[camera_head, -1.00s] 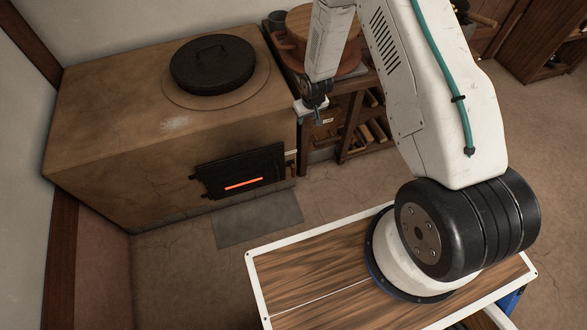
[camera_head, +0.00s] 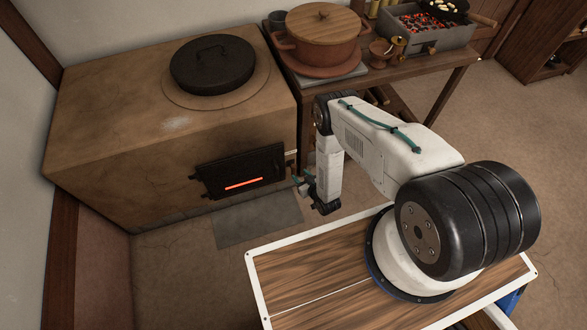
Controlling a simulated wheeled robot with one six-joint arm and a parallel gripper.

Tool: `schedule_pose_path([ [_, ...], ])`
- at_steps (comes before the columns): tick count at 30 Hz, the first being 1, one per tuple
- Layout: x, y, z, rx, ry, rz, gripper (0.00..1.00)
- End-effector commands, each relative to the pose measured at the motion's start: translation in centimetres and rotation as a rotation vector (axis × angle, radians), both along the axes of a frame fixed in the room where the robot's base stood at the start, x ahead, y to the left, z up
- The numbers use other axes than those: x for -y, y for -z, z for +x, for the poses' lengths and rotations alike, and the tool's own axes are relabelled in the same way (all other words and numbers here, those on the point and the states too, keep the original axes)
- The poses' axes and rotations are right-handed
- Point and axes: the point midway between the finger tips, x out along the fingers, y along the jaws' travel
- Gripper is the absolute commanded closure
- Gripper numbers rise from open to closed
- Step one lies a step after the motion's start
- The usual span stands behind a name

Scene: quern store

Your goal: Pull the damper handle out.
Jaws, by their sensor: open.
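The clay stove (camera_head: 110,130) stands at the left with a dark iron fire door (camera_head: 235,168) in its front face. A small pale piece (camera_head: 290,152) shows at the stove's front right corner, beside the door's upper right; I cannot tell for sure whether it is part of the damper handle. My gripper (camera_head: 299,181) is low at that same corner, just right of the door and below the pale piece, pointing toward the stove. It is open and looks empty. It is small in the view, and any contact with a handle cannot be made out.
A lidded black pot (camera_head: 212,65) sits on the stove. A bench (camera_head: 440,75) right of the stove bears a terracotta pot (camera_head: 320,40) and a charcoal brazier (camera_head: 430,35). A grey slab (camera_head: 258,219) lies before the door. Floor to the right is clear.

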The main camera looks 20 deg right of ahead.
Motion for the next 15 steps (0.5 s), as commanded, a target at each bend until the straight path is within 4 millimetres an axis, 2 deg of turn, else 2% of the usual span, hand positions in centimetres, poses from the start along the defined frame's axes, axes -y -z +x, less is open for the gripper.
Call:
schedule_pose_path([
  [10,-1.0,1.8,4.6,0.009,-0.001,0.001,0.57],
  [15,-1.3,2.6,6.2,0.006,-0.001,0.002,0.57],
])
